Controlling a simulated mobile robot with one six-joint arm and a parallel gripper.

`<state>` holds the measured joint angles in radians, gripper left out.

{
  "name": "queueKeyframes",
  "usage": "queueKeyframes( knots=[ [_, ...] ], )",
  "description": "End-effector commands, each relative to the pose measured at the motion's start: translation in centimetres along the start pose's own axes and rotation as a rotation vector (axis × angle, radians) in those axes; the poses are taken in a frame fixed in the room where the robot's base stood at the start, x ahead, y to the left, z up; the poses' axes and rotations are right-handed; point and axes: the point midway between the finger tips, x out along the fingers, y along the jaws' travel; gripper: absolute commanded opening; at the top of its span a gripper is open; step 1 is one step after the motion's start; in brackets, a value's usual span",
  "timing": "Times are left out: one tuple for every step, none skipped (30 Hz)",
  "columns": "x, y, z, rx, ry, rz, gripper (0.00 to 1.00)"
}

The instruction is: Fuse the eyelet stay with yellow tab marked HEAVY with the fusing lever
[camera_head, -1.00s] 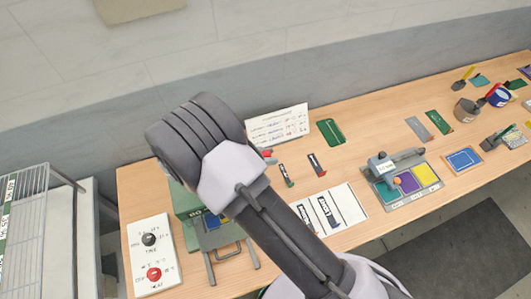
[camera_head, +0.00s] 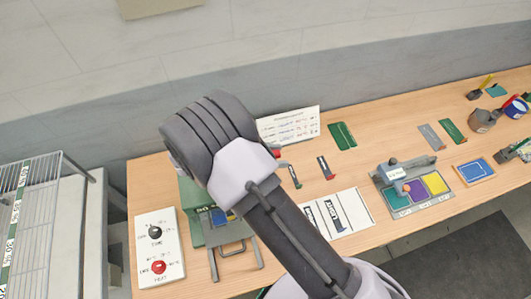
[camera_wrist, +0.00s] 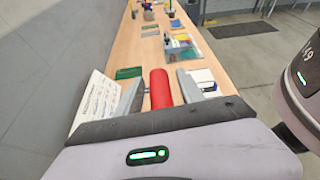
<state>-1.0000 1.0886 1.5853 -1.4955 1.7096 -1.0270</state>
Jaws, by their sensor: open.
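The green press (camera_head: 190,217) stands at the left of the bench, mostly behind my arm. A blue patch shows at its front. The lever's red handle (camera_wrist: 160,88) lies between the two fingers of my gripper (camera_wrist: 159,92) in the wrist view. The fingers are open, with a gap visible beside the handle. Only a red bit of the lever (camera_head: 276,153) shows past my wrist in the head view. I cannot make out the yellow-tabbed HEAVY stay; the press bed is largely hidden.
A white control box (camera_head: 158,248) with black and red knobs is at the left. A white sign (camera_head: 290,125) leans at the back. A white marked mat (camera_head: 355,208) and a grey tray with coloured pads (camera_head: 411,210) lie to the right. A wire rack (camera_head: 20,225) stands far left.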

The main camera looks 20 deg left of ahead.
Motion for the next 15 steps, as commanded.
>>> queueKeyframes(
  knots=[
    [0.0, 0.0, 0.0, 0.000, 0.000, 0.000, 0.45],
    [0.0, 0.0, 0.0, 0.000, 0.000, 0.000, 0.45],
    [-0.1, 0.0, 0.0, 0.000, 0.000, 0.000, 0.45],
    [-0.3, 0.0, 0.0, 0.000, 0.000, 0.001, 0.45],
    [-0.5, 0.1, 0.0, 0.001, 0.000, 0.002, 0.45],
    [-1.0, 0.1, -0.1, 0.000, 0.000, 0.003, 0.45],
    [-1.5, 0.1, -0.1, 0.001, 0.000, 0.003, 0.45],
    [-2.1, 0.1, -0.1, 0.001, 0.000, 0.004, 0.45],
    [-3.0, 0.1, -0.1, 0.001, 0.001, 0.004, 0.45],
    [-3.7, 0.1, -0.1, 0.001, 0.001, 0.005, 0.45],
    [-4.5, 0.1, -0.1, 0.002, 0.000, 0.005, 0.45],
    [-5.5, 0.1, -0.1, 0.001, 0.000, 0.005, 0.45],
    [-6.3, 0.1, -0.1, 0.002, 0.001, 0.005, 0.45],
    [-7.1, 0.1, -0.1, 0.001, 0.000, 0.005, 0.45],
    [-8.3, 0.1, -0.1, 0.002, 0.001, 0.005, 0.45]
  ],
)
